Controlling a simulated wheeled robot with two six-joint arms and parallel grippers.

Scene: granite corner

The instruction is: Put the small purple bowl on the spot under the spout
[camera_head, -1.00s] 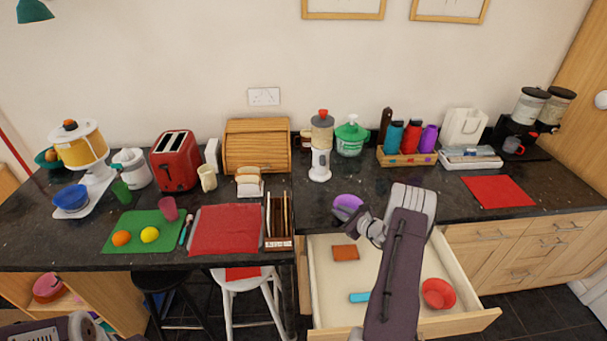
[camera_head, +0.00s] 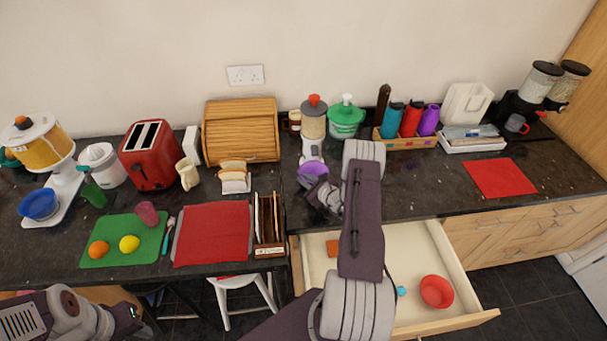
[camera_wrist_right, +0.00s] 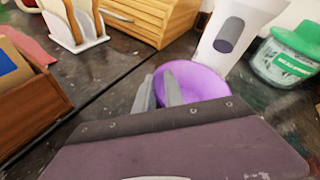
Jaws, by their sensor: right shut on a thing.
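The small purple bowl (camera_head: 311,172) is at the foot of a white appliance (camera_head: 312,148) with a clear container and red knob, on the dark counter. My right gripper (camera_head: 318,188) is shut on the bowl's near rim. In the right wrist view the purple bowl (camera_wrist_right: 195,82) sits beyond the grey fingers (camera_wrist_right: 160,88), close in front of the white appliance (camera_wrist_right: 232,35). I cannot tell whether the bowl touches the counter. The spot and the spout cannot be made out clearly. My left gripper (camera_head: 128,318) is low at the left, its fingers unclear.
A green-lidded jar (camera_head: 346,118) stands right of the appliance, and a bread box (camera_head: 241,130) stands left. A wooden rack (camera_head: 269,249) is left of my right arm. The open drawer (camera_head: 464,270) holds a red bowl (camera_head: 436,291).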

